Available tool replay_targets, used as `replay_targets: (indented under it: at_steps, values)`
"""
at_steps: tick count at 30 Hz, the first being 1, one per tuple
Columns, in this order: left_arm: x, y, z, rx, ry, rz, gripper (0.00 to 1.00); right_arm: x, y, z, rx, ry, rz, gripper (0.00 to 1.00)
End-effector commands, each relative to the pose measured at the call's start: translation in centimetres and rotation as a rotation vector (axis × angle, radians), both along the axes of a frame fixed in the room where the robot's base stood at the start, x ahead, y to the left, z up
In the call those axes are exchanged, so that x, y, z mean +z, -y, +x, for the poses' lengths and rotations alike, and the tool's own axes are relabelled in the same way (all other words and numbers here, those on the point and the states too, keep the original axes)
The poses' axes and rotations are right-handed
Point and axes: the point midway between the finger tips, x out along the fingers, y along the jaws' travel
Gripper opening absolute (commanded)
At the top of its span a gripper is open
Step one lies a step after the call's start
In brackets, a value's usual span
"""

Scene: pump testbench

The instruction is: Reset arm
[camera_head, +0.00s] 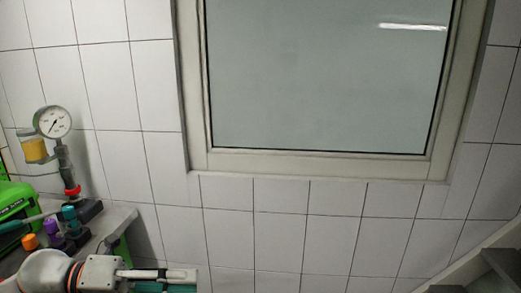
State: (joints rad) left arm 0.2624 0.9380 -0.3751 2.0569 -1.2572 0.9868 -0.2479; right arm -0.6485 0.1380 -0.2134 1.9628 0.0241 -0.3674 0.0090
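My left gripper (188,281) shows at the bottom left, pointing right, with its white wrist and grey body coming in from the left. Its lower part is cut off by the picture's bottom edge, so I cannot tell whether the fingers are apart or together. No object shows clearly in it. It is in front of the tiled wall, to the right of the bench items. My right gripper is not in view.
At the left, a bench (122,221) carries a pressure gauge (53,122) on a stand, a green case (14,203) and small orange, purple and teal-topped parts. A window (320,80) fills the upper middle. A pale sloping structure (470,268) with dark parts is at the lower right.

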Motion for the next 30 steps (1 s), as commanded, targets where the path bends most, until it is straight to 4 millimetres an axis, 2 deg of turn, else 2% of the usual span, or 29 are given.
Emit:
replay_targets:
  at_steps: [1, 3, 5, 8, 11, 14, 17, 18, 20, 24, 27, 30]
  values:
    - [-0.3, 1.1, 0.2, 0.047, -0.069, -0.116, 0.39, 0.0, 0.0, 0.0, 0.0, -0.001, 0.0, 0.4]
    - [-0.5, 1.7, 1.1, 0.126, -0.162, -0.266, 0.39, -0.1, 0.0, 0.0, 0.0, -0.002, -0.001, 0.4]
    - [-1.0, 1.7, 1.9, 0.206, -0.25, -0.385, 0.39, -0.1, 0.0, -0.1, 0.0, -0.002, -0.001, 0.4]
    - [-3.2, 1.0, 3.4, 0.358, -0.414, -0.569, 0.39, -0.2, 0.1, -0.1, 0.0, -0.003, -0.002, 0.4]
    - [-7.0, -0.5, 4.5, 0.53, -0.599, -0.729, 0.39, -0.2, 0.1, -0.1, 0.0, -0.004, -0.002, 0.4]
    - [-12.3, -2.3, 4.6, 0.717, -0.798, -0.862, 0.39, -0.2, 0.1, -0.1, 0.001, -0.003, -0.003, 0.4]
    - [-17.8, -3.7, 3.4, 0.885, -0.982, -0.956, 0.39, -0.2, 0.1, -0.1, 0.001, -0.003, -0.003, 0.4]
    - [-20.1, -4.1, 2.7, 0.948, -1.051, -0.983, 0.39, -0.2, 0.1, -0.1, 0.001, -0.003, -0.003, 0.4]
    - [-23.2, -4.6, 1.3, 1.037, -1.151, -1.019, 0.39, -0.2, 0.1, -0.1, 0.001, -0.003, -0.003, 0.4]
    - [-30.0, -5.0, -2.9, 1.225, -1.369, -1.074, 0.39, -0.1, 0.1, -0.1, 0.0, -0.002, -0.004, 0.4]
    - [-33.6, -4.8, -5.9, 1.329, -1.493, -1.094, 0.39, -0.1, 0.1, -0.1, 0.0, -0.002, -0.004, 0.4]
    - [-36.0, -4.6, -8.3, 1.401, -1.585, -1.103, 0.39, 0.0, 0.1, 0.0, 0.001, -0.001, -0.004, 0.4]
